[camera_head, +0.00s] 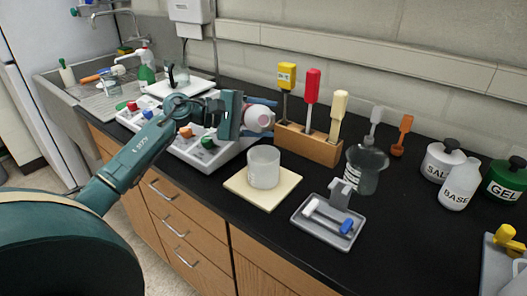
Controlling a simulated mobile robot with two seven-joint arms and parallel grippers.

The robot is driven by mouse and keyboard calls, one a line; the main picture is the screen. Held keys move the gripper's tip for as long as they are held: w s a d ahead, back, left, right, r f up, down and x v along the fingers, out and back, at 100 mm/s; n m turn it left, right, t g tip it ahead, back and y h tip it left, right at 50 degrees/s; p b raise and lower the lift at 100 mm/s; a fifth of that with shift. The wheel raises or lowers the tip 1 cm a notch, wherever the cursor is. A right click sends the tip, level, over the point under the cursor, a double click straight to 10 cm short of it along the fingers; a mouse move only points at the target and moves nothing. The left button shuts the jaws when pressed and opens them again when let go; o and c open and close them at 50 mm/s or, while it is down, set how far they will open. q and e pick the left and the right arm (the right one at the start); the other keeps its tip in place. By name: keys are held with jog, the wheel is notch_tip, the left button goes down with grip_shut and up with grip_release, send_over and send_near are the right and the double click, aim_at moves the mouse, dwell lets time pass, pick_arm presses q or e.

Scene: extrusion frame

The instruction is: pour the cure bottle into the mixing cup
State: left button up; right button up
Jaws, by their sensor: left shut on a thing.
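The mixing cup (263,167), a translucent whitish cup, stands upright on a cream square board (284,192) on the black counter. My left gripper (262,110) is shut on a whitish-pink rounded thing, which looks like the cure bottle (258,119). It is held above the counter, just behind and above the cup, apart from it. The bottle seems tilted over, but the gripper hides most of it and I can read no label. No stream shows between bottle and cup. My right gripper is not in view.
A wooden rack (308,144) with coloured-handled tools stands close behind the cup. A dark glass vessel (365,168) and a grey tray (329,223) are to its right. The BASE bottle (460,185) and lidded jars stand farther right. A white tray (188,150) with coloured knobs lies left.

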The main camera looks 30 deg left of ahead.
pick_arm(q)
jog(key=shift+f+m, duration=0.1)
jog(key=shift+m, duration=0.3)
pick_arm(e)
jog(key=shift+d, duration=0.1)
pick_arm(q)
jog(key=shift+a+f+b, duration=0.1)
jog(key=shift+f+b, duration=0.1)
jog(key=shift+b, duration=0.25)
jog(key=shift+w+b, duration=0.1)
jog(key=shift+b, duration=0.55)
jog(key=shift+m+b, duration=0.4)
jog(key=shift+b, duration=0.05)
jog(key=shift+a, duration=0.1)
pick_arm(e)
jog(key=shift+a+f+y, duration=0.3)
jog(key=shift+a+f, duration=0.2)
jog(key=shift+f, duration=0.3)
pick_arm(q)
jog(key=shift+b, duration=0.4)
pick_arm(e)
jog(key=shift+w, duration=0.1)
pick_arm(q)
jog(key=shift+f+m+y+b, duration=0.1)
jog(key=shift+m+y+b, duration=0.25)
jog(key=shift+b, duration=0.45)
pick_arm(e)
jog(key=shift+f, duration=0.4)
